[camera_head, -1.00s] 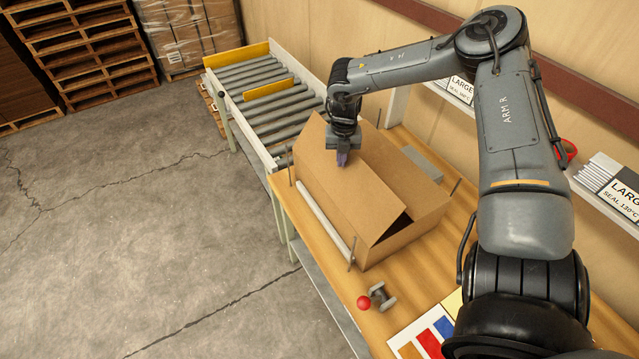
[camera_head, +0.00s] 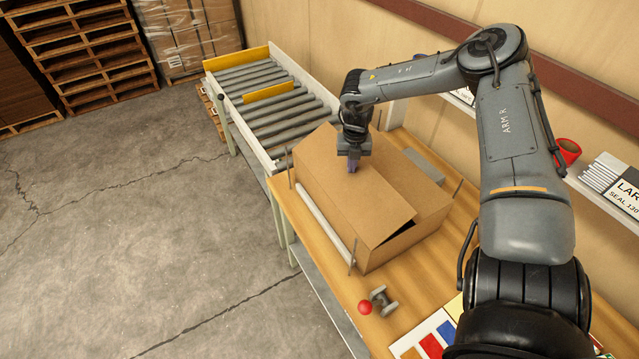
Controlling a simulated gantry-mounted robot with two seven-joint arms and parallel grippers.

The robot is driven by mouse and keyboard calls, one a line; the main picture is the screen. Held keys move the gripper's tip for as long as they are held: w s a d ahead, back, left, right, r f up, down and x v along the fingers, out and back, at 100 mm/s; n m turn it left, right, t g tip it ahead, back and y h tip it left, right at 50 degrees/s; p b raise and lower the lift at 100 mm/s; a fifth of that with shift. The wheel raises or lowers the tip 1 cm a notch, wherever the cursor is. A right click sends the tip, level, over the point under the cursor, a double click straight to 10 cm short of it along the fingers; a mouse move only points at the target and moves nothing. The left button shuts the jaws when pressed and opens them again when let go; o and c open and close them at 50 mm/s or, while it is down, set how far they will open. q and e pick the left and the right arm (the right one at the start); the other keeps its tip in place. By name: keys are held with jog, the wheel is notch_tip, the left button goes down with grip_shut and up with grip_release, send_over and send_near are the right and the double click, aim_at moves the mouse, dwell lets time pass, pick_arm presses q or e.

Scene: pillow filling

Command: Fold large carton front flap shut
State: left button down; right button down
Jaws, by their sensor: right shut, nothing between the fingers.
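The large brown carton (camera_head: 385,248) sits on the wooden packing table. A wide top flap (camera_head: 350,195) slopes over most of its opening, with its near corner raised above a dark gap. At the carton's far end, another cardboard panel (camera_head: 312,150) leans inward. My right gripper (camera_head: 352,168) is shut and empty, pointing down at the far part of the wide flap. Its tips are at or just above the cardboard; contact is hard to tell. Which panel is the front flap is unclear. My left gripper is out of view.
A roller conveyor (camera_head: 270,105) adjoins the table's far end. A pale bar (camera_head: 325,212) and thin upright posts flank the carton. A grey tool with a red ball (camera_head: 366,307) and colour swatches (camera_head: 432,345) lie on the near table. A shelf runs along the right wall.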

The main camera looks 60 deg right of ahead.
jog(key=shift+s+d+f, duration=0.2)
jog(key=shift+d+f, duration=0.1)
jog(key=shift+f, duration=0.35)
jog(key=shift+f+b, duration=0.1)
jog(key=shift+b, duration=0.3)
jog(key=shift+f+b, duration=0.45)
jog(key=shift+f, duration=0.05)
notch_tip(320, 180, down, 2)
jog(key=shift+f+b, duration=0.25)
jog(key=shift+b, duration=0.95)
jog(key=shift+r+p, duration=0.4)
jog(key=shift+r, duration=0.1)
notch_tip(320, 180, up, 8)
jog(key=p, duration=0.6)
